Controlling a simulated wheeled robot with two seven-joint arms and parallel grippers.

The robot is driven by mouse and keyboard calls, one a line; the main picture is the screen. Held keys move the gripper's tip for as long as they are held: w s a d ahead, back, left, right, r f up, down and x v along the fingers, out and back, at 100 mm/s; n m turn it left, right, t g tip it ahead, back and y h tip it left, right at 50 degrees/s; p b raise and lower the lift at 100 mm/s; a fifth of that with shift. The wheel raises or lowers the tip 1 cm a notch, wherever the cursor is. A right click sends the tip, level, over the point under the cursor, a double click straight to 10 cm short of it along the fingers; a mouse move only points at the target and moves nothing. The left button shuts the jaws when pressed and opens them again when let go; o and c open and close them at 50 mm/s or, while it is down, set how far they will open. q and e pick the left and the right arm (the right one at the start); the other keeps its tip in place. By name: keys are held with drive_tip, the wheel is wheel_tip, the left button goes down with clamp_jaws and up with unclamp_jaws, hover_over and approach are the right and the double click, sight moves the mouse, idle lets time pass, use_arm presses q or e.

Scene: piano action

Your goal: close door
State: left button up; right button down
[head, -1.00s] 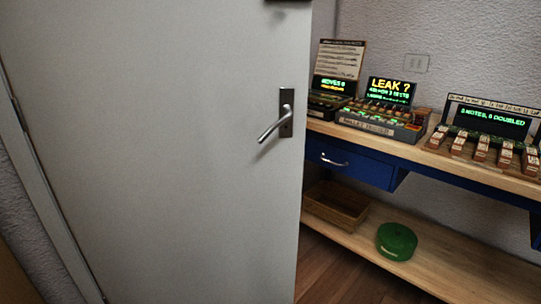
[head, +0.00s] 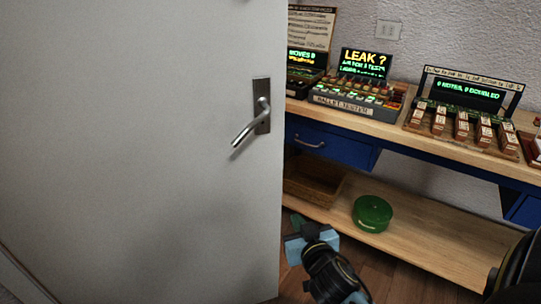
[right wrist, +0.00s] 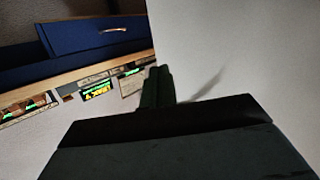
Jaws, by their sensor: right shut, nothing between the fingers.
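A large pale grey door (head: 130,130) stands open and fills the left half of the head view. It also shows on the right of the right wrist view (right wrist: 240,60). Its metal lever handle (head: 251,122) sits near the door's right edge. My right gripper (head: 298,240) is low, just right of the door's free edge, below the handle. In the right wrist view its shut fingers (right wrist: 157,88) point at the door's surface near the edge, with a shadow on the door. Whether they touch it I cannot tell. My left gripper is not in view.
Right of the door is a wooden workbench (head: 400,125) with a blue drawer (head: 330,143) and several lit devices, including a "LEAK ?" box (head: 362,65). The lower shelf (head: 425,235) holds a green round case (head: 372,213) and a basket (head: 312,185). Wooden floor lies below.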

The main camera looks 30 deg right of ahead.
wheel_tip(320, 180, up, 6)
drive_tip(key=w+t, duration=0.2)
drive_tip(key=t, duration=0.1)
approach(269, 159)
drive_tip(key=shift+y, duration=0.3)
drive_tip(key=x, duration=0.5)
drive_tip(key=shift+d+r, duration=0.15)
drive_tip(key=shift+d, duration=0.1)
drive_tip(key=shift+x, duration=0.85)
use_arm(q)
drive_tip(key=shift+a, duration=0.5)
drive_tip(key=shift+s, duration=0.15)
